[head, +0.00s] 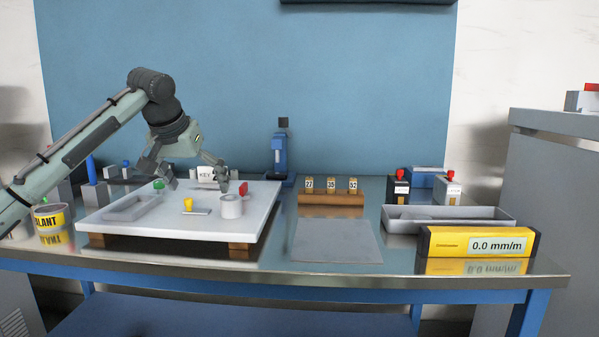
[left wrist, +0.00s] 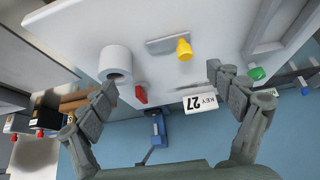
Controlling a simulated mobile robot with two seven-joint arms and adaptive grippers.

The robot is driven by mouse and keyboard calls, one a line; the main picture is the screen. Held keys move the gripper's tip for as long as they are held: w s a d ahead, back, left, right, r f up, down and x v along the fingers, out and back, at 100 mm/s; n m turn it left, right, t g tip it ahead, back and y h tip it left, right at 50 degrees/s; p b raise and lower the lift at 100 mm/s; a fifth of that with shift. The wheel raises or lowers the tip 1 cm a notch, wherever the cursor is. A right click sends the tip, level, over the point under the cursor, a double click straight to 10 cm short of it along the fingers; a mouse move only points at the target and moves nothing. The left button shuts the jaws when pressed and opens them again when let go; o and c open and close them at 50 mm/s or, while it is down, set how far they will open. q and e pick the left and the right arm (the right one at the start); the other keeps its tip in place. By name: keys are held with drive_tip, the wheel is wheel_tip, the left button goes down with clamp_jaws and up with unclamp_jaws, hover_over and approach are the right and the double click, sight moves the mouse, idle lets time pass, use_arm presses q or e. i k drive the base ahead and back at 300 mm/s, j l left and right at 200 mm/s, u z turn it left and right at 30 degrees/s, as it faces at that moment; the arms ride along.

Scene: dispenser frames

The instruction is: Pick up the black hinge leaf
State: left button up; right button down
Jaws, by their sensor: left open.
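I cannot make out a black hinge leaf for certain in either view. My left gripper (head: 196,180) is open and empty, its fingers spread above the back part of the white board (head: 150,222). In the left wrist view the open fingers (left wrist: 160,88) stand wide apart. Between or near them are a red knob (left wrist: 141,95), a yellow knob (left wrist: 184,50) by a flat grey plate (left wrist: 168,44), and a white hollow cylinder (left wrist: 115,62). My right gripper is not in view.
The board also bears a shallow grey tray (head: 130,207). A grey mat (head: 336,242) lies right of it, before a wooden stand (head: 331,199) with numbered tags. Farther right are a long grey bin (head: 400,226), a yellow gauge (head: 478,243) and a black red-topped block (head: 398,189).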

sight(271, 175)
drive_tip(key=i+j+z, duration=0.3)
drive_tip(key=i+j, duration=0.15)
drive_tip(key=i+j+z, duration=0.35)
drive_tip(key=j, duration=0.25)
drive_tip(key=i, duration=0.05)
